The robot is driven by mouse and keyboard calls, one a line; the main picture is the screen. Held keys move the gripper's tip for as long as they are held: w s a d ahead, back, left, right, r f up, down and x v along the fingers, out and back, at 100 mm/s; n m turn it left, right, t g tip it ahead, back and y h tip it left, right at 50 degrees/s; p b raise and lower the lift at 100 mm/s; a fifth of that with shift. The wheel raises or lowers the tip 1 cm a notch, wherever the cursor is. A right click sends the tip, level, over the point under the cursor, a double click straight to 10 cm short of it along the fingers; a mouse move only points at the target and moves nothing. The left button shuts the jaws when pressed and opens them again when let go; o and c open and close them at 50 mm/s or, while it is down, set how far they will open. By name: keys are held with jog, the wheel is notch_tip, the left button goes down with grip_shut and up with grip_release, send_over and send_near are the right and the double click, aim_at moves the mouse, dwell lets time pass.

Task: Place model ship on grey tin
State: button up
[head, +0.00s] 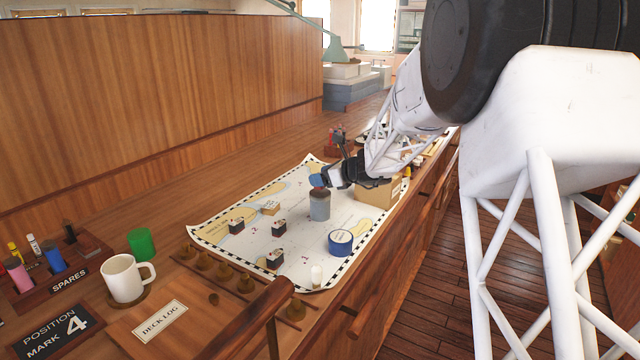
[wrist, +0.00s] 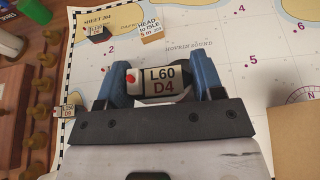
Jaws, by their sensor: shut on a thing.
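My gripper (head: 326,181) is over the chart, right above the grey tin (head: 319,208). In the wrist view its two blue fingers (wrist: 161,72) are shut on the model ship (wrist: 160,84), a small block with a cream label reading "L60 D4" and a red spot at its left end. The grey tin stands upright on the chart. A dark reddish-brown part shows at its top, just under the fingers; I cannot tell if it is the tin or the ship. Whether the ship touches the tin is not clear.
Several small dark-and-cream blocks (head: 279,228) stand on the chart (head: 215,229). A cardboard box (head: 378,193) stands right of the grey tin. A white mug (head: 123,278) is at left.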

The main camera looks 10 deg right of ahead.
aim_at(321, 192)
jog(key=shift+w+d+f, duration=0.1)
jog(key=shift+w+f, duration=0.05)
jog(key=shift+w, duration=1.45)
jog(key=shift+f, duration=0.1)
jog(key=shift+f, duration=1.65)
jog(key=shift+f, duration=0.15)
jog(key=o, duration=1)
jog(key=shift+s+d+r, duration=0.1)
jog(key=shift+r, duration=0.1)
jog(key=v, duration=1.1)
jog(key=shift+s+d+r, duration=0.2)
jog(key=shift+s, duration=0.05)
